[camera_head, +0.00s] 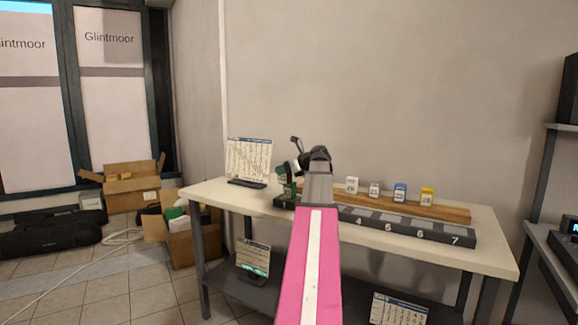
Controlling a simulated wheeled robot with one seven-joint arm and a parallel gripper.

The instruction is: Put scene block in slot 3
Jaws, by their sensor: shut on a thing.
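The dark slot tray (408,231) lies along the table's front, with 4, 5, 6 and 7 readable on its face. My arm hides its middle, including where slot 3 would be. My gripper (291,178) is over the tray's left end, shut on a small green block (289,189) with a pale label. I cannot tell whether the block touches the tray.
A chart display (248,161) stands at the left of the white table (228,194). Another display (253,260) and a chart sheet (398,309) are on the lower shelf. Open cardboard boxes (133,192) stand on the floor at left. A dark shelf unit (540,190) is at right.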

